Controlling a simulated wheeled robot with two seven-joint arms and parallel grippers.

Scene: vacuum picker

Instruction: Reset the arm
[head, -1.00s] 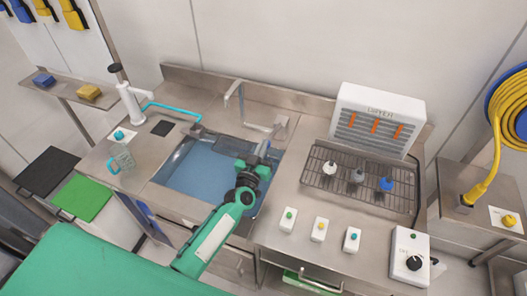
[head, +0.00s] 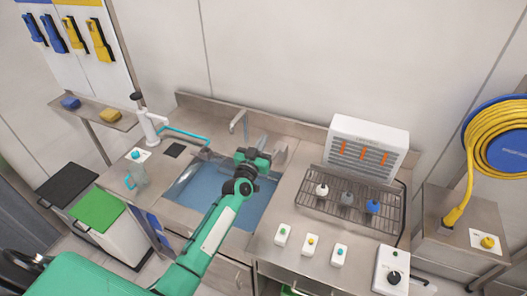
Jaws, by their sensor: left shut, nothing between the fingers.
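My left arm comes in from the lower left, green with a white panel. My left gripper (head: 258,145) is over the back right part of the blue sink basin (head: 193,180), near the faucet (head: 238,121). It is shut and empty, its fingers pointing away toward the back wall. My right gripper is not in view.
A steel counter holds a white dryer (head: 365,145), a wire rack (head: 345,210) with several small nozzle-like items, and small button boxes (head: 311,246). A yellow hose reel (head: 497,135) is at the right.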

